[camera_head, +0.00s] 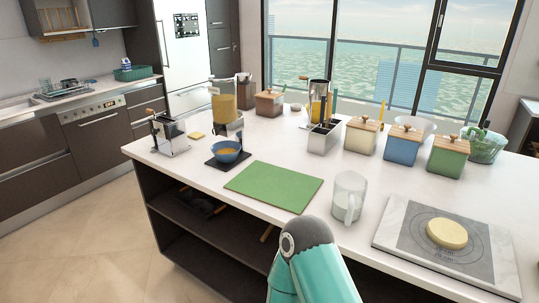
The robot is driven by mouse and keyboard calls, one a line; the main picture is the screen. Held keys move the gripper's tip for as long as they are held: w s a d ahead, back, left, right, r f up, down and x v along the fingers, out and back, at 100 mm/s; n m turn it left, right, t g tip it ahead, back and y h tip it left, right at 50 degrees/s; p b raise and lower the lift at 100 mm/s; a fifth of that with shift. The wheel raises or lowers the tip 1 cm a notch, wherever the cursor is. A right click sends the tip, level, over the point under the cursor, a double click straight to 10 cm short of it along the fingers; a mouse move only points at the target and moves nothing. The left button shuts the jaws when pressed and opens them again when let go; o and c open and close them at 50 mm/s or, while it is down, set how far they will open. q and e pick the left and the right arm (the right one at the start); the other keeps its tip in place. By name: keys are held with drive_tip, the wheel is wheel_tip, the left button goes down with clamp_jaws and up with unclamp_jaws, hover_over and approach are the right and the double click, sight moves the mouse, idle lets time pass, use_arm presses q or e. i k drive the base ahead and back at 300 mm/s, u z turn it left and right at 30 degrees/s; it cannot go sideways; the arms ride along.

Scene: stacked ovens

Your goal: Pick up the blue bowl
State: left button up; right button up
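The blue bowl (227,156) stands upright on a flat dark square plate (215,164) on the white island counter. The plate is near the counter's front edge, left of a green board. Part of my own teal arm with a grey rounded joint rises at the bottom middle, well apart from the bowl. Neither of my grippers shows in the head view.
Close around the bowl are a metal hand-cranked machine (170,137), a tall container with yellowish contents (223,107) and the green board (272,185). A glass mug (348,197) and a marble slab (395,232) are further right. Lidded boxes (401,146) stand behind.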

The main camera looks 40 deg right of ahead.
sight(225, 152)
drive_tip(key=z, duration=0.35)
drive_tip(key=i, duration=1)
drive_tip(key=u, duration=0.1)
